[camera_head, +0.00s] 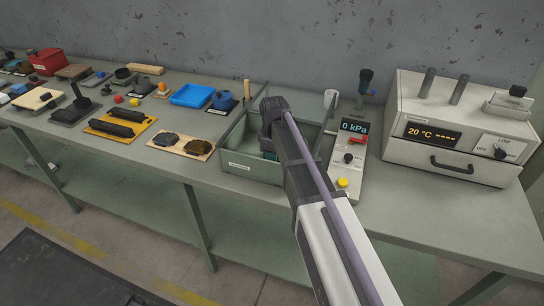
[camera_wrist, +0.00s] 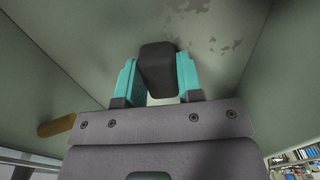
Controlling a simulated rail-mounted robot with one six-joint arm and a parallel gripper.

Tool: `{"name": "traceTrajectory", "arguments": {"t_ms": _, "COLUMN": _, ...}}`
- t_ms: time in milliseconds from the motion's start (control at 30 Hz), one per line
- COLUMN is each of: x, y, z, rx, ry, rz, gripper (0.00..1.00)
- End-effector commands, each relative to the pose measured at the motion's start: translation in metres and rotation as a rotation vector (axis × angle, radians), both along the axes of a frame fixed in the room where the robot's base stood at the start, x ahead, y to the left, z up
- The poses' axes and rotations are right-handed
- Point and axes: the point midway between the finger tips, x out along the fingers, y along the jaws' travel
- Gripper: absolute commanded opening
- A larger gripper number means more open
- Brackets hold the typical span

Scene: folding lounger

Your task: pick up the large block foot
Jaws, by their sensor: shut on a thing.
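The large block foot (camera_wrist: 157,62) looks like a dark grey rounded block in the wrist view. My gripper (camera_wrist: 157,80) has its teal fingers on both sides of it and is shut on it. In the head view my gripper (camera_head: 268,156) reaches down into the green open bin (camera_head: 238,166); the foot is hidden there behind my arm. Stained grey-green bin surfaces surround the fingers in the wrist view. I cannot tell whether the foot touches the bin.
Right of the bin stands a pressure device (camera_head: 348,160) reading 0 kPa, then a white oven-like box (camera_head: 455,130). To the left are a blue tray (camera_head: 192,95), a wooden board (camera_head: 180,145) with dark pieces and a yellow tray (camera_head: 122,128). The front right bench is clear.

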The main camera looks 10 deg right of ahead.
Motion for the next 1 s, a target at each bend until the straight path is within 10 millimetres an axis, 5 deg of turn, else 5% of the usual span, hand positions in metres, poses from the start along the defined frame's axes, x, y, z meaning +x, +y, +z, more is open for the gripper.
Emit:
{"name": "traceTrajectory", "arguments": {"t_ms": 367, "x": 0.000, "y": 0.000, "z": 0.006, "rx": 0.000, "ry": 0.000, "rz": 0.000, "gripper": 0.11}}
{"name": "traceTrajectory", "arguments": {"t_ms": 767, "x": 0.000, "y": 0.000, "z": 0.095, "rx": 0.000, "ry": 0.000, "rz": 0.000, "gripper": 0.11}}
{"name": "traceTrajectory", "arguments": {"t_ms": 1000, "x": 0.000, "y": 0.000, "z": 0.104, "rx": 0.000, "ry": 0.000, "rz": 0.000, "gripper": 0.11}}
